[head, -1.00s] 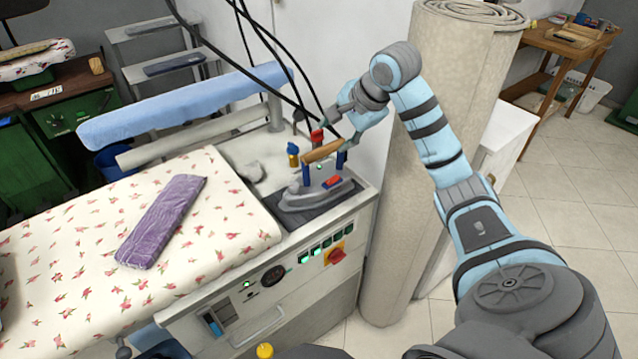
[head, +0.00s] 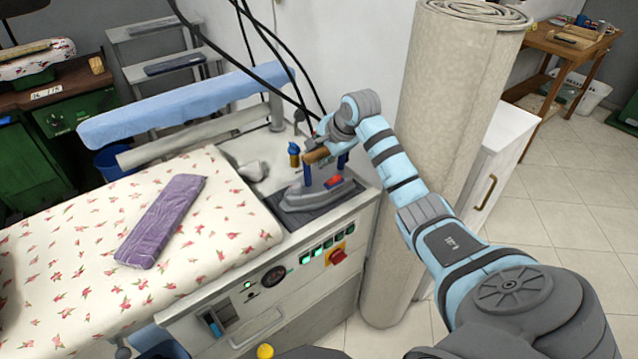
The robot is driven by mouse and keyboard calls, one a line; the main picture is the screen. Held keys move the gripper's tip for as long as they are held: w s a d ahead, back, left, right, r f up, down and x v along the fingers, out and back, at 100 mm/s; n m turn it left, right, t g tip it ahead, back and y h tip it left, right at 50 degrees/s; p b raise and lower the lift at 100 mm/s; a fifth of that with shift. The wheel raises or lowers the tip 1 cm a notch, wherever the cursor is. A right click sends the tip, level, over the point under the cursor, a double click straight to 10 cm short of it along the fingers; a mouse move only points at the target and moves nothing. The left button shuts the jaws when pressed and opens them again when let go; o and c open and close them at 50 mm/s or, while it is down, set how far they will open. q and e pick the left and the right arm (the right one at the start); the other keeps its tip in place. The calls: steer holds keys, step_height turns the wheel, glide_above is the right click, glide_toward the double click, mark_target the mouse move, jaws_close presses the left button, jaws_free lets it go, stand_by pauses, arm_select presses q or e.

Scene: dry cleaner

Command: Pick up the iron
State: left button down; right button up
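The iron (head: 305,196) stands on a dark rest pad at the right end of the ironing table, with a grey body, blue posts, a red part and a brown wooden handle. My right gripper (head: 326,145) comes in from the right and is at the handle's right part, pointing down. It covers the right end of the handle. Its fingertips are mostly hidden, so I cannot tell whether they touch the handle or are closed around it. The iron still sits on its pad. My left gripper is not in view.
A blue padded arm (head: 190,105) stands behind. Black cables hang above the iron. A tall beige roll (head: 450,75) stands close to my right arm.

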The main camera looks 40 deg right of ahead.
jaws_close()
steer(key=shift+r, duration=0.2)
steer(key=shift+w, duration=0.1)
